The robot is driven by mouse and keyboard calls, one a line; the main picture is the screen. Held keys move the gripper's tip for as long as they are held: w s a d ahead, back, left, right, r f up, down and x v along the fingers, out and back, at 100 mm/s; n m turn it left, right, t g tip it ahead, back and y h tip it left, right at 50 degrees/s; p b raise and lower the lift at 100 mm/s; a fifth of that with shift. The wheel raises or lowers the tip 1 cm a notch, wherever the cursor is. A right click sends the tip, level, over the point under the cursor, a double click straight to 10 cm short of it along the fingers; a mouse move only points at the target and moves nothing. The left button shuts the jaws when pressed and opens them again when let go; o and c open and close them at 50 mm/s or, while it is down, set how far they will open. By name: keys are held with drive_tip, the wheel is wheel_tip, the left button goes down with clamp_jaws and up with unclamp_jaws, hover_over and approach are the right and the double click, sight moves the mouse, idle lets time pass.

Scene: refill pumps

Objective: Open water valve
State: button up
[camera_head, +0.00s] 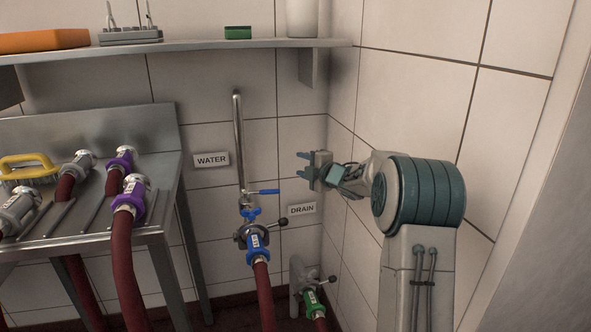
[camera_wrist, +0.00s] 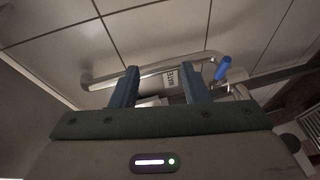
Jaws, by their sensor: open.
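The water valve's blue lever handle (camera_head: 262,192) sticks out to the right, roughly level, from the foot of the vertical steel pipe (camera_head: 238,140) beside the WATER sign (camera_head: 211,160). My gripper (camera_head: 303,164) is open and empty, right of the pipe and a little above the lever, apart from it. In the wrist view, my gripper's two fingers (camera_wrist: 160,76) point toward the wall pipe (camera_wrist: 105,82), with the WATER sign (camera_wrist: 171,79) between them. The blue lever (camera_wrist: 222,68) shows to the right of the right finger.
Below the valve, a blue-marked coupling (camera_head: 257,245) joins a red hose. A DRAIN sign (camera_head: 302,209) and a green coupling (camera_head: 314,300) are lower right. A shelf (camera_head: 210,46) runs overhead. A steel table (camera_head: 150,236) with hoses stands left. The right wall is close to my arm.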

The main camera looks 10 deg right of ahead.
drive_tip(key=shift+w+f, duration=0.2)
drive_tip(key=shift+f, duration=0.1)
